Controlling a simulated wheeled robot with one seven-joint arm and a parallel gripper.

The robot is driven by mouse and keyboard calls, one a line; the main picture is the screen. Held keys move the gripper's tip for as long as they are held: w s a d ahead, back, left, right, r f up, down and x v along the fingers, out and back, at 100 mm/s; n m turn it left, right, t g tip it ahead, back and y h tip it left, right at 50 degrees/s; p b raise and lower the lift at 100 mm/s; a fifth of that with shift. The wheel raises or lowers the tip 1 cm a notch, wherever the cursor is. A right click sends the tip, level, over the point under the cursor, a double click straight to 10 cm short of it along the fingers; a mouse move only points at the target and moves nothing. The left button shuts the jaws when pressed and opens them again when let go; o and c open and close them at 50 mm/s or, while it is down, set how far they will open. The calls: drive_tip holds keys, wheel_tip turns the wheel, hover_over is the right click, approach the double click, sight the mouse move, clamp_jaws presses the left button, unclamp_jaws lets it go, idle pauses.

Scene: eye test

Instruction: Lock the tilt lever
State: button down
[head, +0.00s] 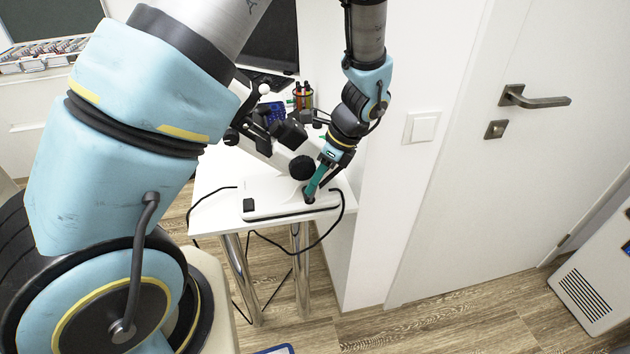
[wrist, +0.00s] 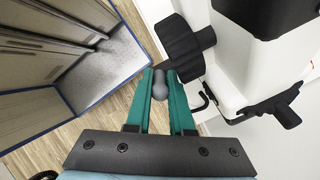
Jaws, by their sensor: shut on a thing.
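The white eye-test instrument (head: 285,200) stands on a white table, with black knobs and levers on its upper part. My gripper (head: 311,191) has teal fingers and points down at the front right of its base. In the wrist view the fingers are closed around a grey rounded knob (wrist: 159,87). I cannot tell whether this knob belongs to the tilt lever. A large black knob (wrist: 187,48) is just beyond the fingertips. A black lever (wrist: 272,106) sticks out of the white body to the right. The lever's locked state cannot be told.
The white table (head: 212,208) has a black cable (head: 341,212) hanging over its front edge. A pen holder (head: 302,98) and a monitor (head: 270,40) are behind the instrument. A wall with a light switch (head: 422,127) and a door (head: 470,200) are to the right.

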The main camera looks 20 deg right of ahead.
drive_tip(key=shift+d, duration=0.1)
drive_tip(key=shift+d+f+y+p, duration=0.1)
drive_tip(key=shift+d+y+p, duration=0.35)
drive_tip(key=shift+y, duration=0.35)
drive_tip(key=shift+s+d+f+t+y, duration=0.15)
drive_tip(key=shift+d+f+y, duration=0.1)
drive_tip(key=shift+y, duration=0.45)
drive_tip(key=shift+w+d+f+t+y, duration=0.1)
drive_tip(key=shift+d+t+y, duration=0.1)
drive_tip(key=shift+y, duration=0.5)
drive_tip(key=shift+s, duration=0.1)
drive_tip(key=c, duration=0.8)
unclamp_jaws()
